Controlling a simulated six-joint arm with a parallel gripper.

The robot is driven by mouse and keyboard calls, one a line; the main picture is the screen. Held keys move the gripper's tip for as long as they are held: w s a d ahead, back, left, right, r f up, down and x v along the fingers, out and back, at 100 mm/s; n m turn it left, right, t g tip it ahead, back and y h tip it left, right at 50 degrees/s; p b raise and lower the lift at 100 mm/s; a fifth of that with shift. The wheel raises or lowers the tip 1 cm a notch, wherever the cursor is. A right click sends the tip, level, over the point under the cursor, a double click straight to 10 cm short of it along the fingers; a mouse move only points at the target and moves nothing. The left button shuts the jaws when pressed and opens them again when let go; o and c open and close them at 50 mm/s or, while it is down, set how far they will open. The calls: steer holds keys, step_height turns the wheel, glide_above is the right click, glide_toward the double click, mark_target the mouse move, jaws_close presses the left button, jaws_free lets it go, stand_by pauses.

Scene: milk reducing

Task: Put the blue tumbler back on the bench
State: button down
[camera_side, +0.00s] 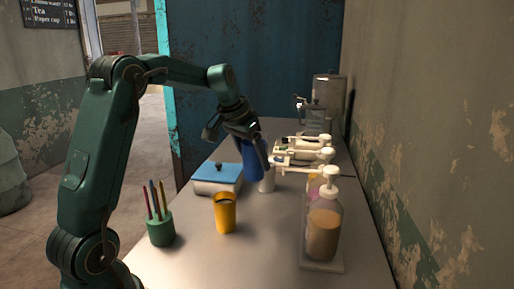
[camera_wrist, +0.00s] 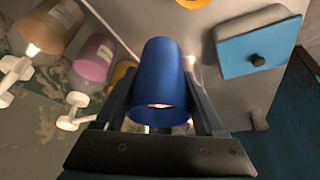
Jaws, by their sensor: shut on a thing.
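The blue tumbler (camera_side: 249,160) is held in my gripper (camera_side: 252,150), above the far middle part of the bench (camera_side: 270,240). In the wrist view the blue tumbler (camera_wrist: 160,80) sits between the two dark fingers of my gripper (camera_wrist: 160,95), with its round opening toward the camera. In the side view it stands nearly upright, and a white cylinder (camera_side: 267,181) shows just below and right of it. I cannot tell how large the gap is between the tumbler and the bench.
A yellow cup (camera_side: 225,213) stands at the front. A box with a blue lid (camera_side: 217,178) is left of the tumbler. A green pen holder (camera_side: 161,228) is at the front left. Pump bottles (camera_side: 323,225) line the right side by the wall. The front middle is clear.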

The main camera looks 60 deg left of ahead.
steer(key=shift+r, duration=0.7)
steer(key=shift+w+a+r+n, duration=0.1)
steer(key=shift+a+n, duration=0.05)
steer(key=shift+n, duration=0.15)
steer(key=s+a+f+n+g+y, duration=0.1)
steer(key=s+a+f+n+y, duration=0.1)
steer(key=s+a+f+n, duration=0.3)
steer(key=s+a+f+n+g+y, duration=0.1)
steer(key=s+a+f+n, duration=0.15)
steer(key=s+a, duration=0.5)
steer(key=shift+n, duration=0.45)
steer(key=shift+w+a+f, duration=0.15)
steer(key=shift+f, duration=1.65)
steer(key=shift+w+a+f, duration=0.15)
steer(key=shift+f, duration=1.65)
jaws_free()
steer(key=shift+f, duration=0.15)
